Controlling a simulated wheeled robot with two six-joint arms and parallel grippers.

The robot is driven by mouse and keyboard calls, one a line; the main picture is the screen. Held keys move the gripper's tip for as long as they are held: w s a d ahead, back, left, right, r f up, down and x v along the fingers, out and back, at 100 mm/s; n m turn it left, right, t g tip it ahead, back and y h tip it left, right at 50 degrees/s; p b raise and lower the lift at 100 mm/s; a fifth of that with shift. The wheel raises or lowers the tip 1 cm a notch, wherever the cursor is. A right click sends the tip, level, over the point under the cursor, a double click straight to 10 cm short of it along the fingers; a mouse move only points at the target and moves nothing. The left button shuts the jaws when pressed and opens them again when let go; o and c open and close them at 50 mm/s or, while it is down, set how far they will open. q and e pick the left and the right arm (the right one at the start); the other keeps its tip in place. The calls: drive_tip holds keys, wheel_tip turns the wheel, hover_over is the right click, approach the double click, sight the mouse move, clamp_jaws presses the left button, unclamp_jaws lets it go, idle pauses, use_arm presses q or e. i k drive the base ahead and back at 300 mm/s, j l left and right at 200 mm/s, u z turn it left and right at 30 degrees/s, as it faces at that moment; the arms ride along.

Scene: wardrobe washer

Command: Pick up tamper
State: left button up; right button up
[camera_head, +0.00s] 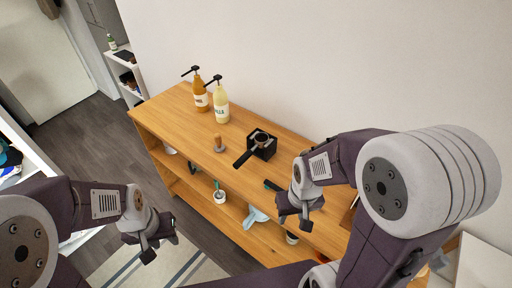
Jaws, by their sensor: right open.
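The tamper (218,144) is small, with a tan wooden-looking handle, and stands upright on the wooden counter (183,117). It is left of a black box holding a portafilter. My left gripper (160,248) is over the floor and rug in front of the counter, well below and left of the tamper in the picture; its fingers look apart and empty. My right gripper (294,222) is at the counter's front side, to the right of and below the tamper in the picture. It is open and appears empty. Neither gripper touches the tamper.
Two pump bottles, amber (201,100) and cream (221,108), stand behind the tamper. The portafilter (258,143) rests on the black box (265,152), its handle pointing toward the front edge. A dark object (272,185) lies near my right gripper. Cups and a blue cloth (257,215) are on the lower shelf.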

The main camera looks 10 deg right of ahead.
sight(219, 148)
drive_tip(key=i+j+z, duration=0.2)
drive_tip(key=z, duration=0.2)
drive_tip(key=i+j+z, duration=0.15)
drive_tip(key=j+z, duration=0.3)
drive_tip(key=i+j+z, duration=0.1)
drive_tip(key=j+z, duration=0.6)
drive_tip(key=z, duration=0.15)
drive_tip(key=j+z, duration=0.4)
